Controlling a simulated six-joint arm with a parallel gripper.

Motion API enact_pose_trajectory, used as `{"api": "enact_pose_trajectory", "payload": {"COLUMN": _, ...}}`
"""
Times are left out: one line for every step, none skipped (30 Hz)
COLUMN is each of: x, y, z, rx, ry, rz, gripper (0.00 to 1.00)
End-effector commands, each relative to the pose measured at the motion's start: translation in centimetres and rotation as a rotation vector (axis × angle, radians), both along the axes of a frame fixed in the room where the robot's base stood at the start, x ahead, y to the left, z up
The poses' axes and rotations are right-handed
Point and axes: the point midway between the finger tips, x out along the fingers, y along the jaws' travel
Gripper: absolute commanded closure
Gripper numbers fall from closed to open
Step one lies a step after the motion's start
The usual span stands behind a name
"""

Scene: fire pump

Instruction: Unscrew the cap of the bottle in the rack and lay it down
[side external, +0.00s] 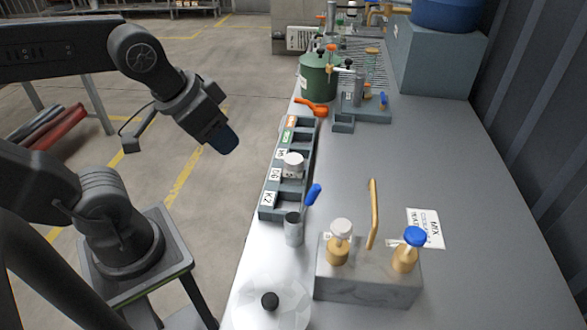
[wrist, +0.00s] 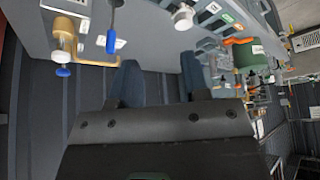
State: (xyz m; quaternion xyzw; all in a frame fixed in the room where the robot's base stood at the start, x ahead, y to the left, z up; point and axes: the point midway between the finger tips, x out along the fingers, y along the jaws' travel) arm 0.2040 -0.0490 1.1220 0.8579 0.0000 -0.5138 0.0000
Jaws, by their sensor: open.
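A dark grey rack (side external: 267,212) with labelled slots stands along the left edge of the bench. A bottle with a white cap (side external: 293,159) sits in it near the middle; its body is mostly hidden by the rack. The white cap also shows at the top of the wrist view (wrist: 183,16). My gripper (side external: 226,143) hangs in the air left of the rack, beyond the bench edge and apart from the bottle. In the wrist view its two blue-grey fingers (wrist: 160,76) are spread with nothing between them.
A grey block with brass valves (side external: 365,285) and a metal cup with a blue-handled tool (side external: 293,230) stand nearer the camera. A green tank (side external: 318,78) and orange tool (side external: 311,106) lie beyond the rack. The bench right of the rack (side external: 345,170) is clear.

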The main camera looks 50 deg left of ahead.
Motion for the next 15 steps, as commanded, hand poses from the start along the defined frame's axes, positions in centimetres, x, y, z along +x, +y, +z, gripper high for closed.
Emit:
{"api": "enact_pose_trajectory", "payload": {"x": 0.0, "y": 0.0, "z": 0.0, "rx": 0.000, "ry": 0.000, "rz": 0.000, "gripper": 0.57}}
{"api": "enact_pose_trajectory", "payload": {"x": 0.0, "y": 0.0, "z": 0.0, "rx": 0.000, "ry": 0.000, "rz": 0.000, "gripper": 0.57}}
{"api": "enact_pose_trajectory", "payload": {"x": 0.0, "y": 0.0, "z": 0.0, "rx": 0.000, "ry": 0.000, "rz": 0.000, "gripper": 0.57}}
{"api": "enact_pose_trajectory", "payload": {"x": 0.0, "y": 0.0, "z": 0.0, "rx": 0.000, "ry": 0.000, "rz": 0.000, "gripper": 0.55}}
{"api": "enact_pose_trajectory", "payload": {"x": 0.0, "y": 0.0, "z": 0.0, "rx": 0.000, "ry": 0.001, "rz": 0.002, "gripper": 0.52}}
{"api": "enact_pose_trajectory", "payload": {"x": 0.1, "y": 0.0, "z": 0.0, "rx": -0.003, "ry": 0.004, "rz": 0.010, "gripper": 0.48}}
{"api": "enact_pose_trajectory", "payload": {"x": 0.3, "y": 0.0, "z": 0.1, "rx": -0.005, "ry": 0.009, "rz": 0.020, "gripper": 0.45}}
{"api": "enact_pose_trajectory", "payload": {"x": 0.5, "y": 0.0, "z": 0.1, "rx": -0.009, "ry": 0.017, "rz": 0.036, "gripper": 0.42}}
{"api": "enact_pose_trajectory", "payload": {"x": 0.9, "y": 0.1, "z": 0.2, "rx": -0.017, "ry": 0.031, "rz": 0.068, "gripper": 0.38}}
{"api": "enact_pose_trajectory", "payload": {"x": 1.3, "y": 0.1, "z": 0.2, "rx": -0.024, "ry": 0.044, "rz": 0.098, "gripper": 0.35}}
{"api": "enact_pose_trajectory", "payload": {"x": 1.8, "y": 0.1, "z": 0.3, "rx": -0.032, "ry": 0.060, "rz": 0.136, "gripper": 0.33}}
{"api": "enact_pose_trajectory", "payload": {"x": 2.6, "y": 0.1, "z": 0.3, "rx": -0.043, "ry": 0.080, "rz": 0.194, "gripper": 0.29}}
{"api": "enact_pose_trajectory", "payload": {"x": 3.3, "y": 0.2, "z": 0.3, "rx": -0.049, "ry": 0.096, "rz": 0.244, "gripper": 0.26}}
{"api": "enact_pose_trajectory", "payload": {"x": 4.0, "y": 0.2, "z": 0.3, "rx": -0.055, "ry": 0.112, "rz": 0.297, "gripper": 0.25}}
{"api": "enact_pose_trajectory", "payload": {"x": 5.1, "y": 0.2, "z": 0.2, "rx": -0.063, "ry": 0.130, "rz": 0.374, "gripper": 0.25}}
